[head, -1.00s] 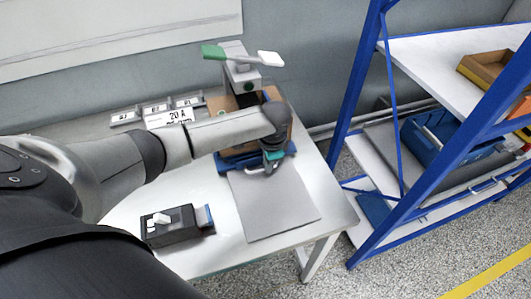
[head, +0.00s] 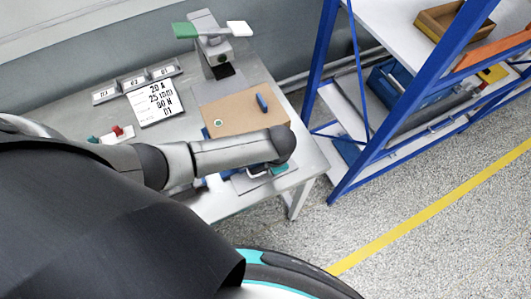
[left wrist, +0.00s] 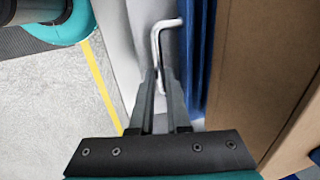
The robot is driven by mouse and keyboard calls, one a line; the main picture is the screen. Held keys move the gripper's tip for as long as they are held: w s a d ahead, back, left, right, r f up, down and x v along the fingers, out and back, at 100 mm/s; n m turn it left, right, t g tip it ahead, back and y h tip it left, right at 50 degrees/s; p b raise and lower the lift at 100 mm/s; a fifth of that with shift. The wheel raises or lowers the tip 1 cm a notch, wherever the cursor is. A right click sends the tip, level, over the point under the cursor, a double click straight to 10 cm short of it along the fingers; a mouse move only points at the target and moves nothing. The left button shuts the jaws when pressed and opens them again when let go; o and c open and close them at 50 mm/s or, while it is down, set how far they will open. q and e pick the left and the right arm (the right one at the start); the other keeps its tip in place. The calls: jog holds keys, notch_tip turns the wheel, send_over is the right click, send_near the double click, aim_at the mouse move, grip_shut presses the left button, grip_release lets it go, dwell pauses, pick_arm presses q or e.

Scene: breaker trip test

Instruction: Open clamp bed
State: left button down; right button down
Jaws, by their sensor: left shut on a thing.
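The clamp bed (head: 238,108) seems to be the tan block with blue side parts, on the table in front of the grey stand. A small blue piece lies on its top, with a green dot at its left. In the left wrist view its tan side (left wrist: 268,70) and a blue strip (left wrist: 197,50) are close to the fingers. My left gripper (head: 268,170) is at the block's front side, mostly hidden by my forearm. In the left wrist view its fingers (left wrist: 160,78) are shut on a bent metal handle (left wrist: 157,42). My right gripper is not in view.
The grey stand (head: 210,48) carries a green-and-white lever. A label card (head: 155,102) and several small labelled holders lie to its left. A blue-framed shelf (head: 325,65) stands right of the table (head: 315,165). Floor with a yellow line (head: 430,212) is clear.

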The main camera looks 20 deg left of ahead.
pick_arm(q)
jog(key=shift+s+d, duration=0.2)
jog(key=shift+d, duration=0.05)
jog(key=c, duration=0.9)
grip_release()
jog(key=r+p, duration=0.1)
jog(key=r, duration=0.4)
jog(key=s+d+r+p, duration=0.1)
jog(key=r, duration=0.4)
jog(key=d+r+p, duration=0.1)
jog(key=r, duration=0.4)
jog(key=shift+s, duration=0.4)
jog(key=shift+s, duration=0.1)
